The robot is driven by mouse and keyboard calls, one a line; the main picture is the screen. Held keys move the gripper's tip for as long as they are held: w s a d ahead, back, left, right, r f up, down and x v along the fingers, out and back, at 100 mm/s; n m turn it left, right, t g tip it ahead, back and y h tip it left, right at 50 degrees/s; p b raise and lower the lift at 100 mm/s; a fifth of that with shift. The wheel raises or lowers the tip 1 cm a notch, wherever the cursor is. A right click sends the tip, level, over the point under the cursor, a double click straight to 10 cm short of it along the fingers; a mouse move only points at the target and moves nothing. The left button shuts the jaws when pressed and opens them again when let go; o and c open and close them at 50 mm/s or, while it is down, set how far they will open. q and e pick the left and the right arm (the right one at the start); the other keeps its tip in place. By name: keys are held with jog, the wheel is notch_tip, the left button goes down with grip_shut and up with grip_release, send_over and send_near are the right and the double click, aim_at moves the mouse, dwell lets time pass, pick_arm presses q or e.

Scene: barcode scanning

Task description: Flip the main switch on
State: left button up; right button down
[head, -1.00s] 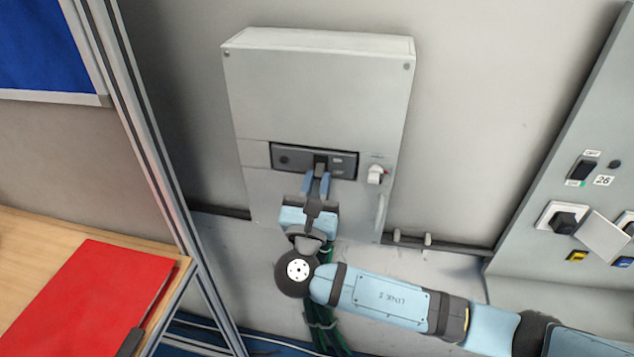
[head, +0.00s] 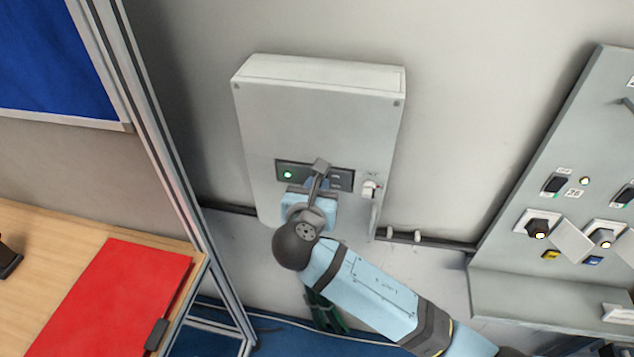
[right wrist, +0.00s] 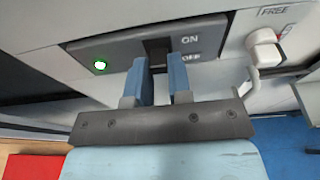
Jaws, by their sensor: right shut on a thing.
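The grey switch box (head: 320,115) is on the wall, with a dark switch panel (head: 345,183) on its front. A green light (head: 288,174) glows at the panel's left; it also shows in the right wrist view (right wrist: 100,66). My right gripper (head: 318,183) is at the panel, its blue fingers on either side of the dark switch lever (right wrist: 157,46). It is shut on the lever, beside the ON and OFF labels. The wrist partly hides the lever in the head view. My left gripper is not in view.
A white knob (head: 369,188) and a handle (head: 374,218) are right of the panel. A grey socket panel (head: 510,235) with lit indicators stands at the right. A red folder (head: 120,295) lies on the wooden table (head: 45,235) at the left.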

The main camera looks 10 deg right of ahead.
jog(key=shift+w+r+g+y, duration=0.1)
jog(key=shift+r+g+y, duration=0.35)
jog(key=shift+g, duration=0.75)
jog(key=c, duration=1)
grip_release()
jog(key=shift+r, duration=0.1)
jog(key=shift+c, duration=0.2)
jog(key=b+v, duration=0.1)
jog(key=v, duration=1.2)
jog(key=shift+s+r+b, duration=0.2)
jog(key=shift+s+b, duration=0.15)
jog(key=shift+a, duration=0.1)
